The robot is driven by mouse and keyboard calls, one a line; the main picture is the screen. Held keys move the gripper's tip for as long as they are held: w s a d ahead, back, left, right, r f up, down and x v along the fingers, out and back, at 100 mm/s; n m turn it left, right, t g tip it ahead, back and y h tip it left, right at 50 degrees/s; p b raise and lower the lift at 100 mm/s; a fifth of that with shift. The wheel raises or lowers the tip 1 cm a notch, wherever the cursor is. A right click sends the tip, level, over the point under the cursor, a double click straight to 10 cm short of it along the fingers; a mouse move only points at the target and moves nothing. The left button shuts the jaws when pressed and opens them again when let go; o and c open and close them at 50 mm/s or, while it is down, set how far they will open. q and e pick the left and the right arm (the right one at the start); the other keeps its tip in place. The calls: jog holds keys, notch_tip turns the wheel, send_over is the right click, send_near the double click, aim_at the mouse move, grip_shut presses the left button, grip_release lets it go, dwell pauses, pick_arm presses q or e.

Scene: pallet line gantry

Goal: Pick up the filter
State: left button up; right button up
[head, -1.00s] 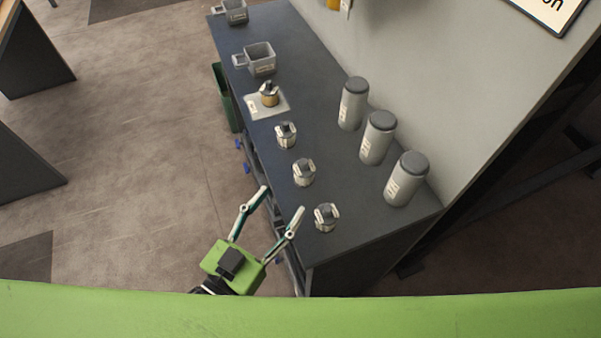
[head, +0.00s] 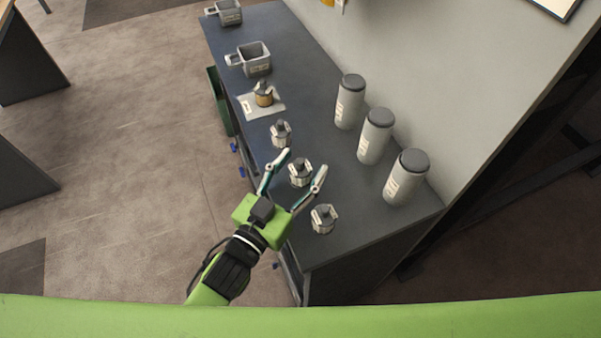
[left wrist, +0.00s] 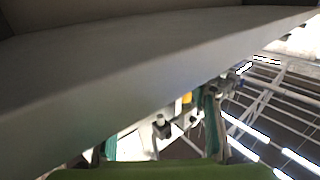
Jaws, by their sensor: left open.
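Several small grey-and-white capped pieces stand in a row on the dark bench (head: 335,225); no readable label tells which one is the filter. The middle piece (head: 300,173) stands between the spread fingers of my left gripper (head: 304,160), as seen in the head view. The gripper is open, and I cannot tell whether a finger touches the piece. Another such piece (head: 281,134) stands behind it and one (head: 324,219) stands nearer the front. In the left wrist view the two fingers (left wrist: 160,135) show apart, with a small piece unclear between them. My right gripper is not in view.
Three tall grey canisters, the middle one here (head: 375,137), stand along the wall side. A brass-coloured piece (head: 264,96) sits on a pale plate (head: 273,107). Two grey handled cups, one here (head: 255,60), stand farther back. A green bin (head: 221,103) is left of the bench.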

pick_arm(q)
jog(key=c, duration=1.2)
jog(key=shift+c, duration=0.2)
jog(key=shift+r, duration=0.15)
jog(key=shift+r, duration=0.55)
jog(key=s+a+r+p, duration=0.2)
jog(key=s+a+r, duration=0.4)
jog(key=a+r, duration=0.5)
jog(key=shift+a+r+p, duration=0.3)
jog(key=shift+a+r, duration=0.05)
jog(key=shift+a, duration=0.5)
jog(key=shift+w, duration=0.1)
